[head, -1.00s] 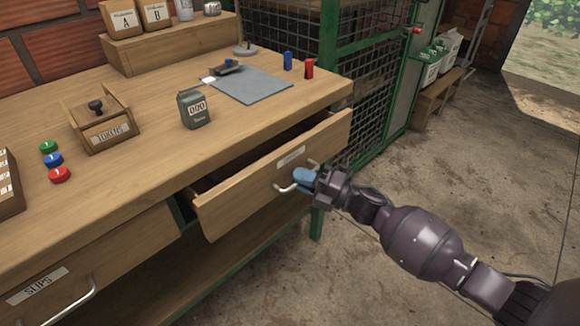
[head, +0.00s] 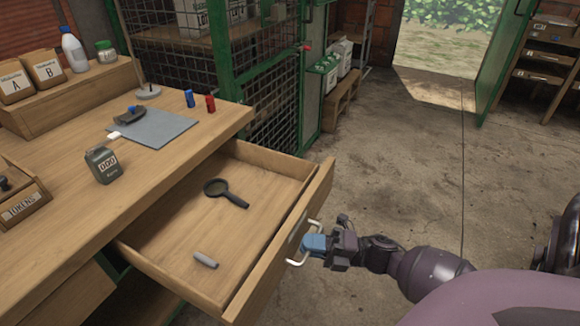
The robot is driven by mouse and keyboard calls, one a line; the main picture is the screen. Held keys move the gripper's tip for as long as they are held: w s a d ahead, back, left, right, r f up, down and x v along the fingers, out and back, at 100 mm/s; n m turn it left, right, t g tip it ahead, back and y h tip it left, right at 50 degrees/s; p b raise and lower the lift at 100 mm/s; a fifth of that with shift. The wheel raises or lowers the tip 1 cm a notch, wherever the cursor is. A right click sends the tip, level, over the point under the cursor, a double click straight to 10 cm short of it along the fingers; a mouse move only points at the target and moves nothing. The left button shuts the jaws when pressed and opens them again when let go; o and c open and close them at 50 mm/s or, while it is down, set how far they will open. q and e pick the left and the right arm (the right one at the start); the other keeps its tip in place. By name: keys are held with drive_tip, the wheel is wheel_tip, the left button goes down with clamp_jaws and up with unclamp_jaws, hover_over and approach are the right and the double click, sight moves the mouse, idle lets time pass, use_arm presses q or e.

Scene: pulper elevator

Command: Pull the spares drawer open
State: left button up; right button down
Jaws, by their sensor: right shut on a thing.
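The spares drawer (head: 165,255) stands well out from the wooden bench, and its inside shows. A magnifying glass (head: 226,193) and a small grey cylinder (head: 205,260) lie on its floor. The drawer's pale bar handle (head: 297,262) is on its front face, at the right. My right gripper (head: 311,244), with blue fingertips, is shut on this handle. The drawer's label is mostly hidden from this angle. My left gripper is not in view.
The bench top (head: 85,215) holds a grey counter device (head: 102,164), a grey mat (head: 153,128), a blue cylinder (head: 189,98) and a red cylinder (head: 210,104). A green-framed mesh cage (head: 268,100) stands behind. The concrete floor (head: 400,170) at the right is clear.

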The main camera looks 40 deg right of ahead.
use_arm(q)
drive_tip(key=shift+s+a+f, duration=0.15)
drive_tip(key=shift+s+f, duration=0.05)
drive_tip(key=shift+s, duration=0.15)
use_arm(e)
drive_tip(key=shift+s+d, duration=0.3)
drive_tip(key=shift+s, duration=0.45)
drive_tip(key=shift+s+d, duration=0.25)
drive_tip(key=shift+s, duration=0.45)
drive_tip(key=c, duration=1.5)
unclamp_jaws()
drive_tip(key=shift+o, duration=0.2)
